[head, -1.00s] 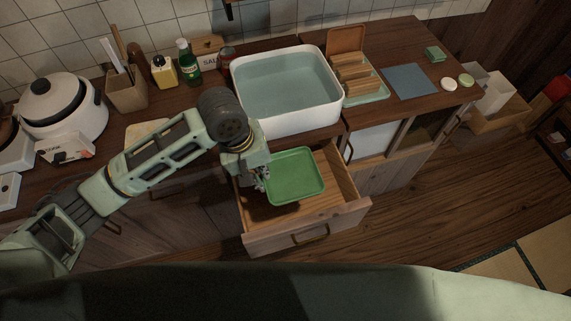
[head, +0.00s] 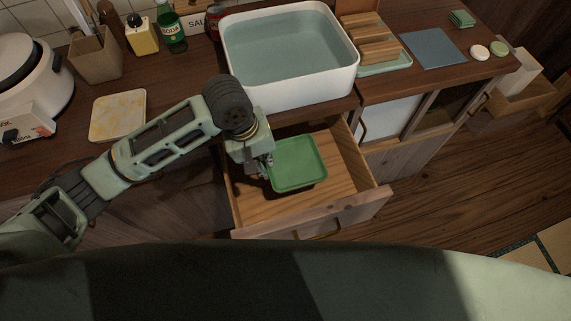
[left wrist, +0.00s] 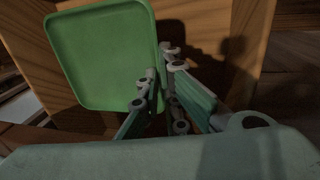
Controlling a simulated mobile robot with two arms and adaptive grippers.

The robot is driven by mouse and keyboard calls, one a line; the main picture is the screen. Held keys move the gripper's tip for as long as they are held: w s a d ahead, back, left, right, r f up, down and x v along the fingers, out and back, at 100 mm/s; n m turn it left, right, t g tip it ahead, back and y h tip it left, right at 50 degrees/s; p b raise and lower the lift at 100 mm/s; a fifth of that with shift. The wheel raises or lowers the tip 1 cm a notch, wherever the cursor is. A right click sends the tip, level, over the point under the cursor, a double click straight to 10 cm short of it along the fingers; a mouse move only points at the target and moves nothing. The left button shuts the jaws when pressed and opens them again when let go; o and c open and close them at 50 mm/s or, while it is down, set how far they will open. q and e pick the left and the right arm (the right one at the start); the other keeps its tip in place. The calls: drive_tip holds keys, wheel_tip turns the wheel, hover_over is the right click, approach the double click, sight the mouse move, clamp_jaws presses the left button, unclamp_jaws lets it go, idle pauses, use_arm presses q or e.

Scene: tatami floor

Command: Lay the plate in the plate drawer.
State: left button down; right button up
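The green square plate (head: 298,163) with a raised rim is inside the open wooden drawer (head: 345,200), below the counter. My left gripper (head: 266,168) is at the plate's left edge. In the left wrist view the plate (left wrist: 100,55) lies at upper left, and my left gripper's fingertips (left wrist: 162,62) sit close together on either side of its rim, shut on it. The plate looks low over the drawer floor; I cannot tell whether it touches. My right gripper is in neither view.
A white basin (head: 290,60) stands on the counter behind the drawer. A wooden rack (head: 372,45) and a blue-grey cloth (head: 433,48) lie to its right. A cutting board (head: 118,115) and a rice cooker (head: 30,85) are at left. Bare drawer floor shows around the plate.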

use_arm(q)
drive_tip(key=f, duration=0.1)
hover_over(270, 184)
drive_tip(key=f, duration=0.5)
drive_tip(key=shift+a+f+b, duration=0.1)
drive_tip(key=shift+a+b, duration=0.2)
drive_tip(key=shift+a, duration=0.05)
drive_tip(key=x, duration=0.4)
drive_tip(key=shift+s+a+f, duration=0.15)
drive_tip(key=shift+s+a, duration=0.05)
drive_tip(key=shift+a, duration=0.2)
drive_tip(key=c, duration=2)
unclamp_jaws()
